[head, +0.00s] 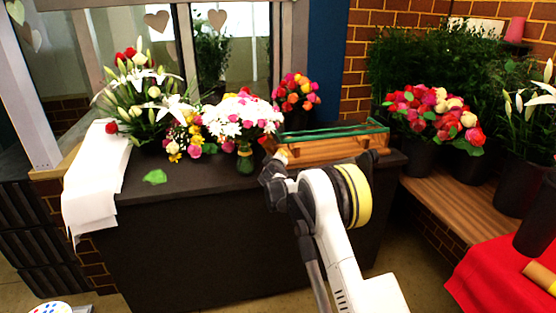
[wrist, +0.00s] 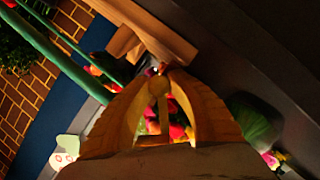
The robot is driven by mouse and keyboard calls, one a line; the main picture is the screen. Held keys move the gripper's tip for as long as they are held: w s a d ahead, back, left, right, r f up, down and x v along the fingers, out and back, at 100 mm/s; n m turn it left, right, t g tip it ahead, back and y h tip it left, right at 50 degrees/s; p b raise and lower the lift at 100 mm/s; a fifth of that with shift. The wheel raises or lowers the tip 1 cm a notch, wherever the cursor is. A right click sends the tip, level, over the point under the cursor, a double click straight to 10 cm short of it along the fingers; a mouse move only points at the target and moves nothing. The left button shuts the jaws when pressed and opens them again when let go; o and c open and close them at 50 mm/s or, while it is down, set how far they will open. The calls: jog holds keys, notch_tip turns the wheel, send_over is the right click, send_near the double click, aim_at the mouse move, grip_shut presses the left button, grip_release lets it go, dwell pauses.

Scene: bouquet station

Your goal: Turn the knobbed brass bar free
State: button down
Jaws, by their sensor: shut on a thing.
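A wooden box (head: 325,148) with a green-edged glass top stands at the right end of the dark counter. My gripper (head: 280,156) is at the left front end of the box. In the wrist view the two yellow fingers (wrist: 168,72) come together at their tips, right by a wooden end of the box (wrist: 150,38). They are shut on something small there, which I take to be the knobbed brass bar. The bar is almost wholly hidden by the fingertips, and I cannot tell how it is turned.
The dark counter (head: 200,185) holds a vase of white and pink flowers (head: 242,125), lilies (head: 145,95), a white cloth (head: 95,180) and a green leaf (head: 155,177). Flower buckets stand on a wooden bench (head: 455,205) at right. The counter's front middle is clear.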

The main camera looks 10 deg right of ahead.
jog(key=shift+w+a+r+n+t+h, duration=0.1)
jog(key=shift+a+n+t+h, duration=0.25)
jog(key=shift+n, duration=0.65)
dwell(1.2)
jog(key=c, duration=1.2)
grip_release()
jog(key=shift+a, duration=0.15)
jog(key=shift+d, duration=0.2)
jog(key=shift+s, duration=0.25)
jog(key=v, duration=0.7)
jog(key=shift+s+a+r, duration=0.1)
jog(key=shift+s+a, duration=0.15)
jog(key=shift+s, duration=0.05)
